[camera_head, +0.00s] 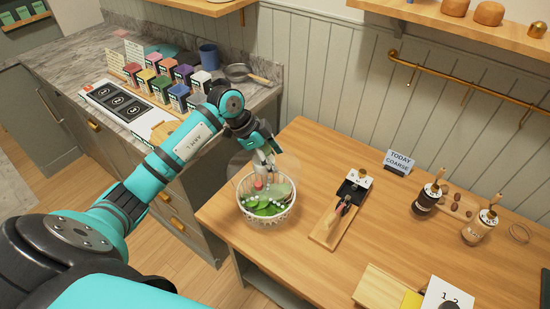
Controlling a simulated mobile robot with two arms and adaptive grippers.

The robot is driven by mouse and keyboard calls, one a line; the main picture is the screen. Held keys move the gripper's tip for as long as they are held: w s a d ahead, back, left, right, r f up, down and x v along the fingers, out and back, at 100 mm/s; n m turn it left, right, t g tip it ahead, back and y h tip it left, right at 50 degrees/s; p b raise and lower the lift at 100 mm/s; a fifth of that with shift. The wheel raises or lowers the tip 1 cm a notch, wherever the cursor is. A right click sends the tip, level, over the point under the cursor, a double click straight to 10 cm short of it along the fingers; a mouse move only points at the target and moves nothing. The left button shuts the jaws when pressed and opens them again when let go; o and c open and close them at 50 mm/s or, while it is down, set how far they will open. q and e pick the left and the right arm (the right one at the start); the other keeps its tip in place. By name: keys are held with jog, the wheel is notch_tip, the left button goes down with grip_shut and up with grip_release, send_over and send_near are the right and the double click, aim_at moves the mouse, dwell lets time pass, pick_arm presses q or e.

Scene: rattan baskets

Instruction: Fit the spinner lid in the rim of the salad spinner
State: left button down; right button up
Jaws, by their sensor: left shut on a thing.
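The salad spinner (250,217) is a white openwork bowl on the wooden table near its left corner, with green leaves and small white bits in it. My left gripper (265,168) reaches down over the bowl from the left and is shut on the spinner lid (238,164). The lid looks like a clear, faint disc that seems tilted, its upper left part showing beside the gripper. A small red part shows just below the fingers, over the leaves. I cannot tell whether the lid touches the rim. My right gripper is not in view.
A wooden slicer-like board (326,231) lies to the right of the bowl. A marble counter (75,60) with colored boxes stands at the back left. Table between is clear.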

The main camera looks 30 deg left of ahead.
pick_arm(q)
jog(key=shift+d+r+p, duration=0.2)
jog(key=shift+d+p, duration=0.05)
jog(key=shift+p, duration=0.2)
jog(key=shift+f+b, duration=0.55)
jog(key=shift+f, duration=0.3)
jog(key=shift+f+b, duration=0.85)
jog(key=shift+f, duration=1.3)
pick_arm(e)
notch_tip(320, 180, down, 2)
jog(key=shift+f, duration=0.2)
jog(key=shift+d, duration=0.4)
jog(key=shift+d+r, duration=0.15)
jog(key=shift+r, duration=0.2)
